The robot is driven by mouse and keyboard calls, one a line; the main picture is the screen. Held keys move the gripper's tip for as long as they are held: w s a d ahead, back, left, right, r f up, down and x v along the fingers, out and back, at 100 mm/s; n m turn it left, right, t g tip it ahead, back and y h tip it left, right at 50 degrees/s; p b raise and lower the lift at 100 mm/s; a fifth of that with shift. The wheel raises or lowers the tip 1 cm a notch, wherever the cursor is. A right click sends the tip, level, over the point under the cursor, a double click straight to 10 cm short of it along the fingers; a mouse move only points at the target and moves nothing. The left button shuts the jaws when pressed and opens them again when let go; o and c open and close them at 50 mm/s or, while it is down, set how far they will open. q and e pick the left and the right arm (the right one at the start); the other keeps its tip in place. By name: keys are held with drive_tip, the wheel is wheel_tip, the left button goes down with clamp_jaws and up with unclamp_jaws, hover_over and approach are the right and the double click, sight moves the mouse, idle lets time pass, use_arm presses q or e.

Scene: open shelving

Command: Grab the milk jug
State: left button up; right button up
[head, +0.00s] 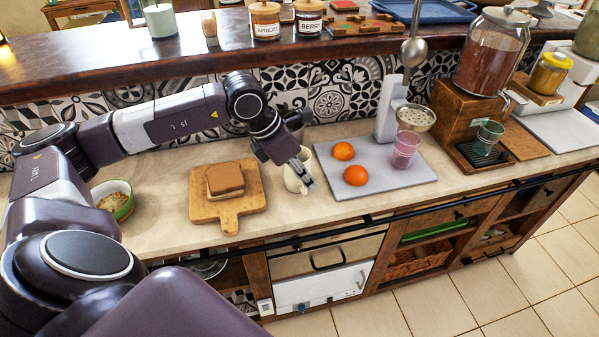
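The milk jug (292,183) is a small cream-coloured jug standing on the counter, between the wooden cutting board and the grey tray. My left gripper (306,182) reaches down over the jug from the upper left, its fingers at the jug's right upper part. The fingers cover part of the jug. I cannot tell whether they are closed on it or only beside it. My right gripper is not in view.
A cutting board (247,208) with bread stands left of the jug. A grey tray (395,184) with two oranges (356,175) and a pink glass (405,150) lies to the right. A green bowl (122,211) is far left. The raised shelf (110,66) runs behind.

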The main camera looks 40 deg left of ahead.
sight(305, 194)
use_arm(q)
drive_tip(key=shift+y, duration=0.5)
drive_tip(key=f+p, duration=0.1)
drive_tip(key=f, duration=0.1)
drive_tip(key=w+a+f+p, duration=0.1)
drive_tip(key=f, duration=0.1)
drive_tip(key=w+f+p, duration=0.1)
drive_tip(key=f, duration=0.1)
drive_tip(key=shift+a+f, duration=0.25)
drive_tip(key=shift+f, duration=0.4)
drive_tip(key=shift+c, duration=0.5)
clamp_jaws()
drive_tip(key=shift+w+r, duration=0.1)
drive_tip(key=shift+r, duration=0.05)
